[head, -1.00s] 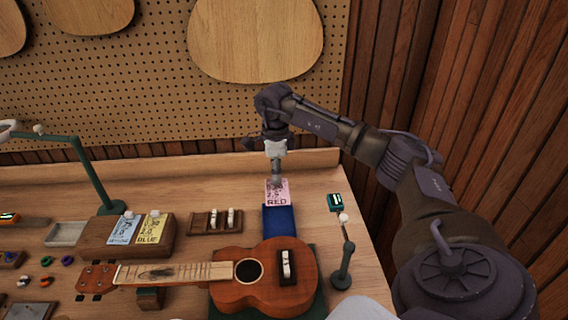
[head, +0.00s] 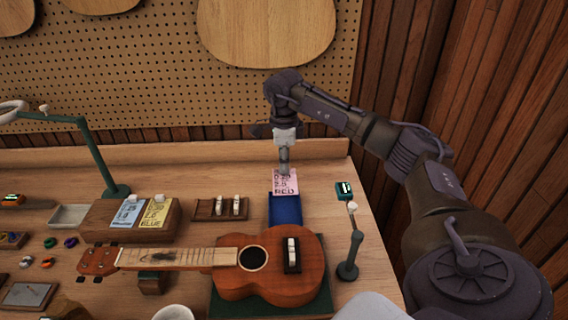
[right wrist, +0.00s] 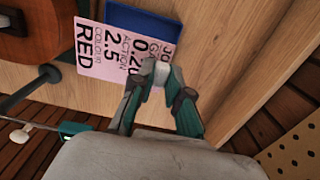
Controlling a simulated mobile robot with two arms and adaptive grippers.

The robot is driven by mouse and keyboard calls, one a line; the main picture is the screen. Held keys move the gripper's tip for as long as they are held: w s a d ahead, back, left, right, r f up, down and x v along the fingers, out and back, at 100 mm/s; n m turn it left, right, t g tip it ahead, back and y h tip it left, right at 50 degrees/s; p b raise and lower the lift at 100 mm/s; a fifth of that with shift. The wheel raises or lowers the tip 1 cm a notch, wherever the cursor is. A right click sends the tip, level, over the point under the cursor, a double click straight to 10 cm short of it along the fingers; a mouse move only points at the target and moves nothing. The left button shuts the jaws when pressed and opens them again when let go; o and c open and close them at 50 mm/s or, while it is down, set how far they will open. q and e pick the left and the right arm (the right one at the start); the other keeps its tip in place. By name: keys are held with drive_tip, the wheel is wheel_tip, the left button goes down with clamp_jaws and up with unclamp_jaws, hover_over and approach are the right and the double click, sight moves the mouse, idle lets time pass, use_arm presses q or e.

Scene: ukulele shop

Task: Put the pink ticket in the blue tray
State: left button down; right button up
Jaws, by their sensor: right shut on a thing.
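The pink ticket (head: 285,182), printed with "RED", is at the far end of the blue tray (head: 285,210) in the head view. My right gripper (head: 284,169) points down and is shut on the ticket's far edge. In the right wrist view the fingers (right wrist: 160,76) pinch one end of the ticket (right wrist: 97,50), which covers part of the blue tray (right wrist: 145,22). I cannot tell whether the ticket touches the tray. My left gripper is not in view.
A ukulele (head: 268,262) lies in front of the tray. A small stand (head: 349,268) is to the right. A wooden block (head: 100,228) holds a blue and a yellow ticket at left, with a wooden rack (head: 220,208) beside it. A pegboard wall rises behind.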

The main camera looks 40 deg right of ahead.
drive_tip(key=b, duration=0.6)
hover_over(284, 202)
drive_tip(key=shift+f, duration=3.9)
drive_tip(key=shift+f+b, duration=0.95)
drive_tip(key=shift+f, duration=1.1)
drive_tip(key=shift+s, duration=0.1)
drive_tip(key=o, duration=0.8)
drive_tip(key=shift+r, duration=0.1)
drive_tip(key=shift+o, duration=0.2)
drive_tip(key=shift+o, duration=1.3)
